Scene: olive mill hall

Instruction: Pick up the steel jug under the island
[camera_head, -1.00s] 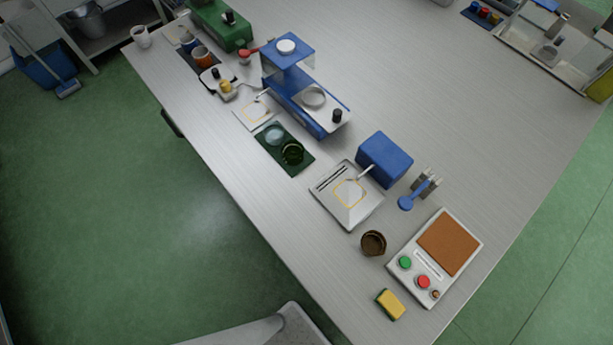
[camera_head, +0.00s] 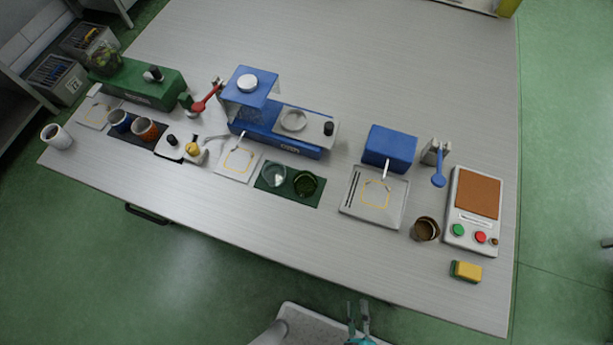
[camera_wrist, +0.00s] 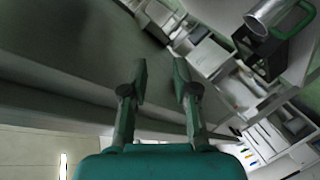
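My gripper (camera_head: 358,305) shows at the bottom edge of the head view, in front of the island's near edge. In the wrist view my gripper (camera_wrist: 159,80) has its two fingers apart with nothing between them. A shiny steel vessel with a green handle (camera_wrist: 268,14), which looks like a jug, is at the top right of the wrist view, well away from the fingers. I cannot tell whether it is under the island. No steel jug is visible in the head view, where the island's top (camera_head: 300,240) hides the space beneath.
On the island stand a blue machine (camera_head: 270,130), a green machine (camera_head: 140,85), a scale (camera_head: 473,205), a brown cup (camera_head: 425,229) and a sponge (camera_head: 466,271). A dark handle (camera_head: 147,213) sticks out from the near side. Green floor in front is clear.

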